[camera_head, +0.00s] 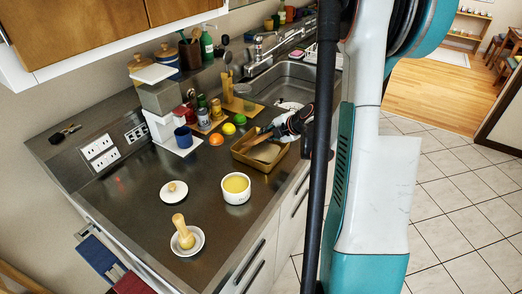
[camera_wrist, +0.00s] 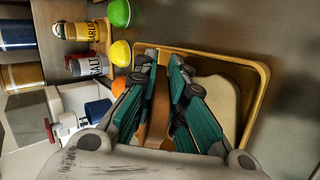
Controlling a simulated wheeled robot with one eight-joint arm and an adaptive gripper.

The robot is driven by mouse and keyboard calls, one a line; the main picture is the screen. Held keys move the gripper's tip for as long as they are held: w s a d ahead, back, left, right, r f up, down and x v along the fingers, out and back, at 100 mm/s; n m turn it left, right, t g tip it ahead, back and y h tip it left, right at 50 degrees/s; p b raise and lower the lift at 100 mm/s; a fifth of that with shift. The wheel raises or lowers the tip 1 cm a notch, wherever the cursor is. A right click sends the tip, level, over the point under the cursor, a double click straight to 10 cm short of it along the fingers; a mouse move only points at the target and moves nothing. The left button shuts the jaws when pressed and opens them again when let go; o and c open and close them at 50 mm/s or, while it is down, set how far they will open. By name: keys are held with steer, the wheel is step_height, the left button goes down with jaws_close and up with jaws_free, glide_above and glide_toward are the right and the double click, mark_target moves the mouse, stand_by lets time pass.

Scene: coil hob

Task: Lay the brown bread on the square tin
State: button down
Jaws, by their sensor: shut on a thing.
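The square tin (camera_head: 262,168) is a yellow-brown tray on the counter near its front edge; its rim (camera_wrist: 264,92) also shows in the wrist view. My gripper (camera_head: 276,131) is over the tin, fingers pointing down into it. In the wrist view my gripper (camera_wrist: 164,62) is shut on the brown bread (camera_wrist: 157,125), a brown slab standing on edge between the fingers. The bread (camera_head: 254,140) shows partly in the head view. A pale cream flat piece (camera_wrist: 218,95) lies in the tin beside the fingers. Whether the bread touches the tin's floor is hidden.
An orange (camera_head: 216,139), a lemon (camera_head: 229,129) and a green fruit (camera_head: 240,119) lie left of the tin. A white bowl of yellow content (camera_head: 236,189) stands in front. The sink (camera_head: 285,85) is behind.

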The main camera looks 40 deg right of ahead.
steer(key=shift+f, duration=0.2)
steer(key=c, duration=1.8)
jaws_free()
steer(key=shift+p+v, duration=1.5)
steer(key=shift+v, duration=2.5)
steer(key=shift+r, duration=0.1)
step_height(320, 180, up, 8)
steer(key=s+p, duration=0.2)
steer(key=p, duration=0.3)
steer(key=shift+p, duration=0.35)
steer(key=shift+s, duration=0.1)
